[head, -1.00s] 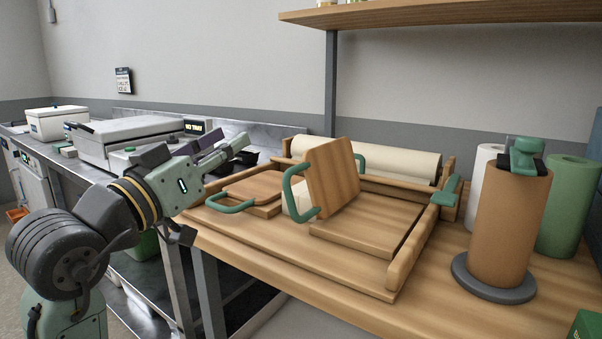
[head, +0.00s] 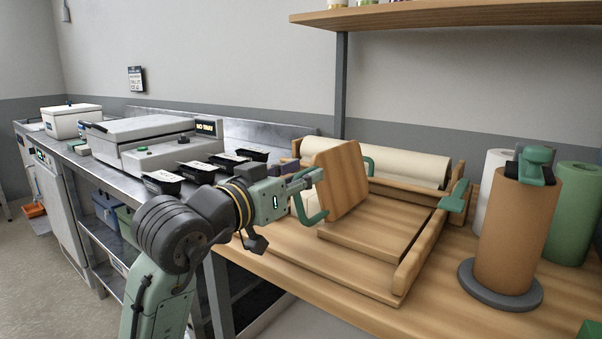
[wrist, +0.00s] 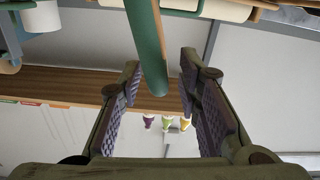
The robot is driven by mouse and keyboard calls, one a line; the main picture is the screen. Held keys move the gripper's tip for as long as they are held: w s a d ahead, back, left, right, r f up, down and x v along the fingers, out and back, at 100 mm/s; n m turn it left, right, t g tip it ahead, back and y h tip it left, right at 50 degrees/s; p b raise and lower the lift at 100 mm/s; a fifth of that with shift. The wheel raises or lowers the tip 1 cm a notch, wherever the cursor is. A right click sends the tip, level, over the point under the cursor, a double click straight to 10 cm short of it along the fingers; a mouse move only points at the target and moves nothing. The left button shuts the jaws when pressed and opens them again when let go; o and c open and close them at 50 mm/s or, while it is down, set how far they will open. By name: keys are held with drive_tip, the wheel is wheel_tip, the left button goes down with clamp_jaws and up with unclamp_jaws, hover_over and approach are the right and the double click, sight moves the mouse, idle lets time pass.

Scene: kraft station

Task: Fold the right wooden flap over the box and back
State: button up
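My gripper (head: 314,179) is at the left edge of the raised flap, by the near handle. In the wrist view my gripper (wrist: 158,82) is open, and a green handle bar (wrist: 148,42) runs between its two padded fingers. I see a gap beside the bar, so it is not clamped. The other flap, on the left, is hidden behind my arm.
A cream paper roll (head: 402,166) lies behind the box. A brown upright roll (head: 514,231) and a green roll (head: 571,215) stand at the right. Black trays (head: 163,182) and a grey sealing machine (head: 146,143) occupy the left counter. A shelf (head: 450,14) hangs above.

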drive_tip(key=shift+w, duration=0.15)
clamp_jaws()
idle(0.4)
idle(0.5)
